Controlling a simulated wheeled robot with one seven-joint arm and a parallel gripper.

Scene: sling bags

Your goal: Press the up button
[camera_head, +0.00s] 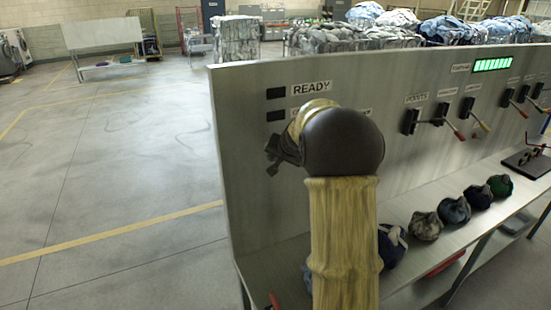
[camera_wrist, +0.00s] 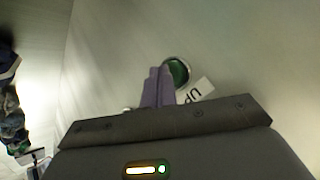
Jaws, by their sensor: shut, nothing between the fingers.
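The green round up button (camera_wrist: 178,72) sits in a metal ring on the grey panel (camera_wrist: 115,45) in the wrist view. A tilted white label reading "UP" (camera_wrist: 197,90) is beside it. My gripper (camera_wrist: 159,70) is shut and empty, its two fingers together. The fingertips overlap the left edge of the button's ring in the wrist view; I cannot tell whether they touch it. In the head view my arm stands in front of the panel and hides the button.
In the head view the panel carries a "READY" label (camera_head: 311,88), several levers with red handles and a lit green indicator (camera_head: 493,64). Several bundled bags, one grey (camera_head: 425,226), lie on the shelf below. Open floor (camera_head: 110,160) is at the left.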

